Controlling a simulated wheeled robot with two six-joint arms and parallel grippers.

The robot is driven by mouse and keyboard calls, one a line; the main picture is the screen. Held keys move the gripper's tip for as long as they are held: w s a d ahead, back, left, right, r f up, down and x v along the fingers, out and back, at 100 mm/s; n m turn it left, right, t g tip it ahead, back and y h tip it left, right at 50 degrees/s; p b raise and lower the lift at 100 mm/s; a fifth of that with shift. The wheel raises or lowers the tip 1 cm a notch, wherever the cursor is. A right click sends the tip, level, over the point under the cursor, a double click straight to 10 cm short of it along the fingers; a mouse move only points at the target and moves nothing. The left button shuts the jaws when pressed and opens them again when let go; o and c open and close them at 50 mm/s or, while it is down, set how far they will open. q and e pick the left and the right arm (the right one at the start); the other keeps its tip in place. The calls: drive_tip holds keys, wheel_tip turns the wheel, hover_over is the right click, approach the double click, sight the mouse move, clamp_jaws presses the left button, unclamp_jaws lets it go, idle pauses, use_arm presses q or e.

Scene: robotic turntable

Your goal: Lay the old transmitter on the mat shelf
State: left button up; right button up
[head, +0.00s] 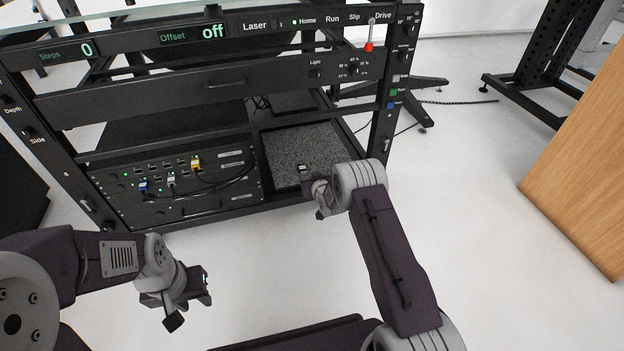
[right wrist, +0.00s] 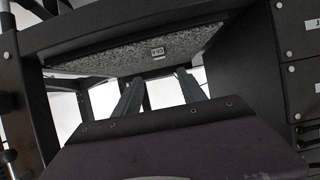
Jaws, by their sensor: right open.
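The mat shelf (head: 285,145) is a bay with a grey speckled mat at the lower right of the rack. A small module with a pale label, seemingly the old transmitter (head: 302,169), lies on the mat near its front edge. It also shows in the right wrist view (right wrist: 158,51), beyond the fingertips. My right gripper (head: 310,184) is at the front of the shelf, just before the module. In the right wrist view its fingers (right wrist: 158,88) are apart with nothing between them. My left gripper (head: 192,300) hangs low in front of the rack; its jaws are unclear.
Left of the shelf is a black panel (head: 160,203) with ports and blue, white and yellow plugs on cables. The rack's front rail (head: 195,220) runs below. A wooden cabinet (head: 585,170) stands at the right. The floor (head: 470,220) between it and my right arm is clear.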

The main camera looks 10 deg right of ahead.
drive_tip(key=s+r+g, duration=0.3)
drive_tip(key=s+g, duration=0.1)
drive_tip(key=s, duration=0.9)
drive_tip(key=s+r+g, duration=0.3)
drive_tip(key=s, duration=1.1)
drive_tip(key=s+r+g, duration=0.4)
drive_tip(key=s, duration=0.9)
drive_tip(key=shift+s+a+m+g, duration=0.2)
drive_tip(key=shift+s+m+g, duration=0.05)
drive_tip(key=shift+m+g, duration=0.05)
